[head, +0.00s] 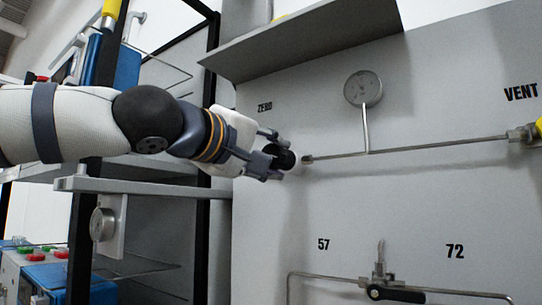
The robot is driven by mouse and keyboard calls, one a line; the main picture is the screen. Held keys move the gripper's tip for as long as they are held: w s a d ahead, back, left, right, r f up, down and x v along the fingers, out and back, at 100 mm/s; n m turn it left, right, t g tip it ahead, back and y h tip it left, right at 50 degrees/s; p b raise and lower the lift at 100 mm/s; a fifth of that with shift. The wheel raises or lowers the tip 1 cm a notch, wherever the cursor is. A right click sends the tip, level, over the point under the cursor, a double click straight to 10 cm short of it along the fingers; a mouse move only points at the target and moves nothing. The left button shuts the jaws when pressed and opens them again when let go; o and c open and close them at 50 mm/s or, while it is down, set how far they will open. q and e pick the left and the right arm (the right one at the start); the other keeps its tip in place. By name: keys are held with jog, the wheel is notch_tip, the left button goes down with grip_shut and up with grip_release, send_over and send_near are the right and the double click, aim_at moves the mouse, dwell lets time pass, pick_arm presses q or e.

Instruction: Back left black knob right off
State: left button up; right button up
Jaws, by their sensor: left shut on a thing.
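My left gripper (272,155) reaches in from the left, below the ZERO label on the grey panel (300,205). Its fingers are shut on a black knob (286,159), which they partly hide. The knob is at the left end of a thin metal tube (430,149) that runs right along the panel. I cannot tell how far the knob sits from its fitting. My right gripper is not in view.
A round gauge (363,89) stands on a stem above the tube. A yellow-handled fitting (534,131) is at the right below VENT. A black lever valve (396,293) sits below 72. A grey shelf (310,42) juts out above.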

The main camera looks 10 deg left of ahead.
pick_arm(q)
jog(key=n, duration=0.5)
jog(key=shift+n, duration=0.3)
jog(key=n, duration=1)
jog(key=shift+n, duration=0.4)
jog(key=n, duration=0.4)
jog(key=shift+n, duration=0.4)
jog(key=o, duration=1.2)
jog(key=shift+c, duration=0.2)
